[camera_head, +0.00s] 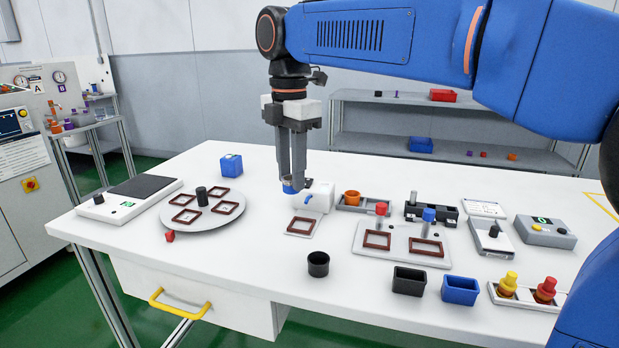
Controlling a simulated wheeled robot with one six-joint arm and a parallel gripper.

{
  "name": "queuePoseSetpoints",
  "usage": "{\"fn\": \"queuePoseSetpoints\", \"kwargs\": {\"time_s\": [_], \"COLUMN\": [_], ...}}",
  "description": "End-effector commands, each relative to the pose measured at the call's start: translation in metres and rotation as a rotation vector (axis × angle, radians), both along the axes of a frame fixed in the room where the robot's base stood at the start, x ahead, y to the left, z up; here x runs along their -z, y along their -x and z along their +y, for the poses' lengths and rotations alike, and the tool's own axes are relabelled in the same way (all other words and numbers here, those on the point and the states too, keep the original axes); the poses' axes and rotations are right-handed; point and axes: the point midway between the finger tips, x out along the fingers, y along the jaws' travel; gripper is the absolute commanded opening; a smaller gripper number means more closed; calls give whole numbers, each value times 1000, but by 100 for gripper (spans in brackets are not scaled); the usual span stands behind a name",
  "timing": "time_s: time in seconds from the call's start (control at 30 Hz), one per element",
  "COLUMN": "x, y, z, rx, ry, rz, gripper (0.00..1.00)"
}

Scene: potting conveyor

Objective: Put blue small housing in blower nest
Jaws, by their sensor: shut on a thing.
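My gripper (291,185) points straight down over the middle of the table, its fingers shut on a small blue housing (288,189). Only a little of the housing shows at the fingertips; the fingers hide the rest. The housing is at the left side of a white block with a blue detail (318,199), which looks like the blower nest. I cannot tell whether the housing rests in it or is held just above it. A white plate with a brown square frame (300,226) lies in front of this block.
A round turntable (206,217) with several brown frames and a blue cube (231,165) are to the left. An orange cup (352,197) in a grey tray and a fixture plate (403,256) are to the right. A black cup (318,264), black box (408,281) and blue box (460,290) stand in front.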

Motion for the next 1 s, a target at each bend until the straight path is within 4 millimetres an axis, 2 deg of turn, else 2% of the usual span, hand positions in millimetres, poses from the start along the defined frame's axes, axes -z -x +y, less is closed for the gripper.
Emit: {"fn": "queuePoseSetpoints", "kwargs": {"time_s": [0.2, 0.4, 0.67, 1.0], "x": [6, 10, 14, 43], "y": [-1, -2, -2, -2], "z": [-10, -15, -17, -17], "rx": [-330, -536, -613, -612], "ry": [0, 0, 0, 0], "rz": [0, 0, 0, 1], "gripper": [9, 9, 9, 9]}}
